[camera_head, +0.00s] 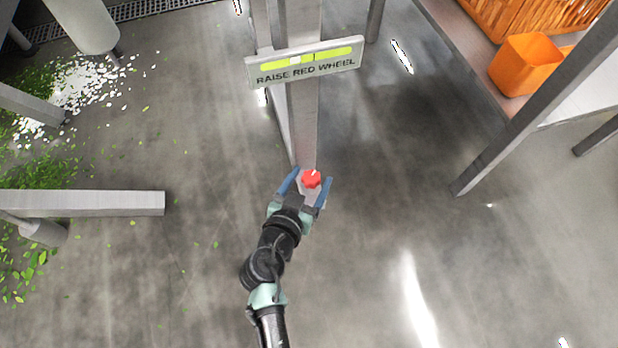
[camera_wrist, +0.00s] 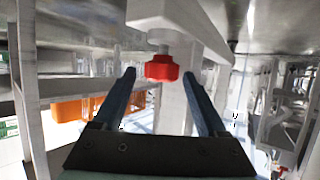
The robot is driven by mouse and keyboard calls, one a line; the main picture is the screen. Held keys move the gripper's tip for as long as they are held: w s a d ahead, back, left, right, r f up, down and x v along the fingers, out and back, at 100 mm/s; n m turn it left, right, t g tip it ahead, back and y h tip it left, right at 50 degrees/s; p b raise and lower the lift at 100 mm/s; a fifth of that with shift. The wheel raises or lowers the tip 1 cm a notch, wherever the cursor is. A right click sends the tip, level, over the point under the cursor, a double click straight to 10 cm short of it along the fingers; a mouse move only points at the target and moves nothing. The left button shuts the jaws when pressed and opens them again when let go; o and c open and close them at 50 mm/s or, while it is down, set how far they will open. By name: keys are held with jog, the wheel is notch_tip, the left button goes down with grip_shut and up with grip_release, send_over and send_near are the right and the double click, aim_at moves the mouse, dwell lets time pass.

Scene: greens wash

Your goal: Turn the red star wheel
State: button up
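The red star wheel (camera_head: 311,179) is small and lobed, at the lower end of a grey post below a sign. In the wrist view the wheel (camera_wrist: 162,69) hangs on a short stem under a pale bracket (camera_wrist: 170,12). My gripper (camera_head: 310,184) is open, with its two blue fingers on either side of the wheel in the head view. In the wrist view my gripper (camera_wrist: 160,72) shows gaps between both fingers and the wheel, with the wheel near fingertip level. I cannot tell the exact depth between them.
A sign (camera_head: 304,65) reading "RAISE RED WHEEL" has a green bar with a pale marker. A grey beam (camera_head: 80,203) juts in at left, near scattered leaves (camera_head: 40,150). An orange bin (camera_head: 525,63) sits on a bench at upper right. The floor at lower right is clear.

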jog(key=p+v, duration=0.5)
jog(key=v, duration=0.8)
jog(key=shift+p, duration=0.35)
jog(key=shift+w+d, duration=0.1)
